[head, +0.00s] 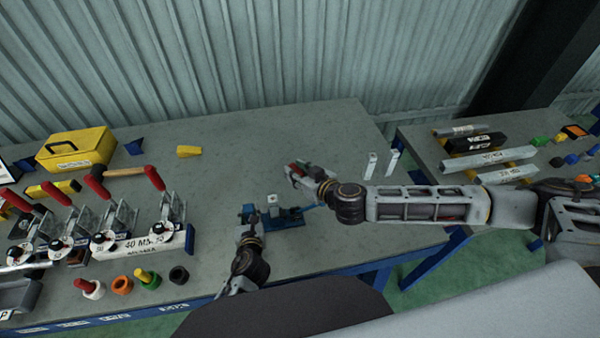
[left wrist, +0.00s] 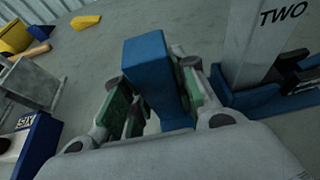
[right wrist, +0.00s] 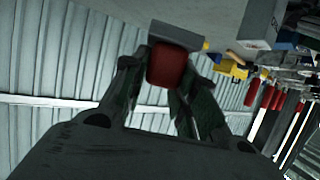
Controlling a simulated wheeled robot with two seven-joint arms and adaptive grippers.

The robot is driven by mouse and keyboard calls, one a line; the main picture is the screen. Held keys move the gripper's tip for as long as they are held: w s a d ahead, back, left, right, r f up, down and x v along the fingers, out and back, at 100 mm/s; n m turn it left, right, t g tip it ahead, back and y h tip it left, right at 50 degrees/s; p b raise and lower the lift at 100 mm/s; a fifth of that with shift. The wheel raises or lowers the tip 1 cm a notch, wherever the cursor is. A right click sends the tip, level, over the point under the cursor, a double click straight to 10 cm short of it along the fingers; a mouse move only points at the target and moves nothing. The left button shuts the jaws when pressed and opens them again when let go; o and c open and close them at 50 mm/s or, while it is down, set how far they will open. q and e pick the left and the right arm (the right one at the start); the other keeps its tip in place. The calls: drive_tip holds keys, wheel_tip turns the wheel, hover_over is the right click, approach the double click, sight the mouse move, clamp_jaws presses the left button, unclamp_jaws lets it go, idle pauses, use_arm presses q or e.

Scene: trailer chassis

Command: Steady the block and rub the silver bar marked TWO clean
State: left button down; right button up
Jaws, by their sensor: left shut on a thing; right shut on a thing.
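The blue block (head: 290,219) stands on the grey bench, and its upright blue post (left wrist: 157,75) fills the middle of the left wrist view. My left gripper (head: 249,232) is shut on this post. The silver bar marked TWO (left wrist: 262,40) stands upright in the block, right of the post; its top shows in the head view (head: 272,199). My right gripper (head: 297,173) is shut on a red handle (right wrist: 167,68) with a grey part (right wrist: 177,35) at its end. It is above the bench, behind and right of the bar, apart from it. The handle's underside is hidden.
Two pale upright pieces (head: 371,166) stand right of my right gripper. Red-handled clamps (head: 110,215) and coloured knobs (head: 148,278) crowd the left. A yellow toolbox (head: 76,150) is at the back left. A second table (head: 470,160) holds several bars. The bench's back middle is clear.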

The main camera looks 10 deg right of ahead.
drive_tip(key=shift+w+a+r, duration=0.1)
drive_tip(key=shift+a+r, duration=0.05)
drive_tip(key=shift+r, duration=0.05)
drive_tip(key=s+a+r+n+g+y, duration=0.2)
drive_tip(key=a+r+n+g+y, duration=0.3)
drive_tip(key=a, duration=0.6)
drive_tip(key=n+g+y, duration=0.1)
drive_tip(key=n+g, duration=0.1)
drive_tip(key=n, duration=0.1)
drive_tip(key=shift+a+r+n+y, duration=0.2)
drive_tip(key=shift+r+n+y, duration=0.2)
idle(0.9)
drive_tip(key=shift+s+a+n+g+y, duration=0.25)
drive_tip(key=shift+s+n+g, duration=0.2)
drive_tip(key=shift+n+g, duration=0.4)
drive_tip(key=shift+s+g, duration=0.1)
drive_tip(key=shift+g, duration=0.25)
drive_tip(key=shift+s+d+n+g+y, duration=0.15)
drive_tip(key=shift+s+d+n+g, duration=0.25)
drive_tip(key=shift+n+g, duration=0.35)
drive_tip(key=shift+s+d+n+g+y, duration=0.1)
drive_tip(key=shift+s+d+n+g, duration=0.15)
drive_tip(key=shift+d+n+g, duration=0.35)
drive_tip(key=shift+a, duration=0.15)
